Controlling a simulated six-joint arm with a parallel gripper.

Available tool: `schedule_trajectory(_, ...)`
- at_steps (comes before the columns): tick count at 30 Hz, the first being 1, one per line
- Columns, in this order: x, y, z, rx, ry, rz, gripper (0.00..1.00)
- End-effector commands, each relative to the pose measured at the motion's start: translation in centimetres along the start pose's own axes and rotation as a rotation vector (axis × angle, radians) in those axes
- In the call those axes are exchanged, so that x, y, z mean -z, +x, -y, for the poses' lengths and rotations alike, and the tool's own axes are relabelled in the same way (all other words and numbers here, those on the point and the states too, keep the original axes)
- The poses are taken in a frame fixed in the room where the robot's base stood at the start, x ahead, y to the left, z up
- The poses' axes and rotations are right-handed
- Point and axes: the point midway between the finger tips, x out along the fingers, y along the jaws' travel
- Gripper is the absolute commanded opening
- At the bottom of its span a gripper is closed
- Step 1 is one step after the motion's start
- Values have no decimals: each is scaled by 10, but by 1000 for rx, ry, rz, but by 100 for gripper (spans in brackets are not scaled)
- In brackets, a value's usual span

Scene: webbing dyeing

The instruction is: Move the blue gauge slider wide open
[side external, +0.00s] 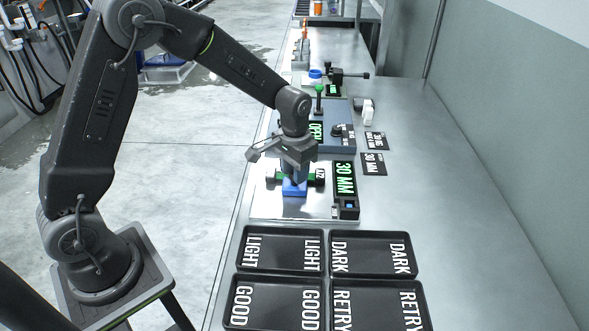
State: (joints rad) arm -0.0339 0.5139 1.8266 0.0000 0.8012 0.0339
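The blue gauge slider (294,189) sits on the light metal gauge plate (268,208) in the middle of the side view. Dark knobs with green parts show on either side of it. My gripper (298,176) points down right over the slider, and its lower part hides the slider's upper side. I cannot tell whether its fingers touch or grip the slider. A black display (344,178) on the plate's right reads "30 MM" in green.
Black trays marked LIGHT (281,268), DARK (370,272), GOOD (275,325) and RETRY (379,325) lie in front of the plate. Behind it stands a unit with an OPEN display (316,132). Two black cards (374,164) lie to the right. The bench's right side is clear.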

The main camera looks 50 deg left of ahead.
Motion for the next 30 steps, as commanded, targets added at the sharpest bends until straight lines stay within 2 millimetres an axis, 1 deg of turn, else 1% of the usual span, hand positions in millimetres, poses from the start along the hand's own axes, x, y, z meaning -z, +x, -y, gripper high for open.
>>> schedule_trajectory(1,0,0,0,0,0,0,32)
schedule_trajectory(11,0,0,0,0,0,0,1)
schedule_trajectory(18,-2,0,-2,0,1,0,0)
schedule_trajectory(24,-24,-1,-25,0,3,1,0)
schedule_trajectory(27,-30,-1,-31,-1,2,-1,0)
schedule_trajectory(30,-32,0,-33,-1,0,1,0)
